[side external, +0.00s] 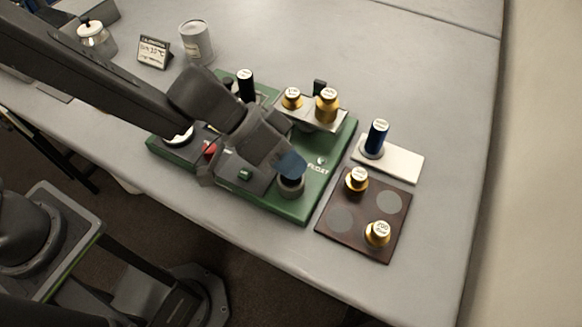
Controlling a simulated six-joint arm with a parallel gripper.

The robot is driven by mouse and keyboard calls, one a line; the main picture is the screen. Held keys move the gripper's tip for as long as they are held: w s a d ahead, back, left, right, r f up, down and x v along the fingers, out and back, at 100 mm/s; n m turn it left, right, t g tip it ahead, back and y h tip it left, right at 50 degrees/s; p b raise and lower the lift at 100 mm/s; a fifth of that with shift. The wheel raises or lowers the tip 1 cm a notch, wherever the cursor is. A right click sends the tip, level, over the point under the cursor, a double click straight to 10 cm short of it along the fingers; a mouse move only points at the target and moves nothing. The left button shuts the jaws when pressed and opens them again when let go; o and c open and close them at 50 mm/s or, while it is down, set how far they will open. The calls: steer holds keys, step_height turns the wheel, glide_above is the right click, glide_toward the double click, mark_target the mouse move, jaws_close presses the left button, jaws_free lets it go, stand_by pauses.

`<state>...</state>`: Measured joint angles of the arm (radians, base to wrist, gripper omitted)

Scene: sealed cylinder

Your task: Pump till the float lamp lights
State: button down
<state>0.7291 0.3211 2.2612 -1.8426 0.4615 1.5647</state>
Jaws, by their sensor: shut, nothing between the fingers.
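A green base board (318,197) carries the pump set-up on the table. A small pale lamp (321,160) sits above the "FLOAT" lettering on its right part; I cannot tell whether it is lit. My gripper (290,168) is shut and empty, with its bluish tip just over a short dark cylinder (291,187) near the board's front right. I cannot tell whether the tip touches it. A red part (210,151) and a green button (245,174) show beside my arm. My arm hides much of the board's middle.
Brass weights stand on a grey plate (328,123) and a brown tray (362,246). A blue-handled piece (376,138) stands on a white block (404,163). The right tabletop is clear.

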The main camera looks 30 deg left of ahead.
steer(key=shift+r, duration=1.25)
steer(key=shift+r, duration=2.5)
stand_by(0.9)
step_height(320, 180, up, 4)
steer(key=shift+f, duration=0.1)
stand_by(0.4)
steer(key=shift+f, duration=4.4)
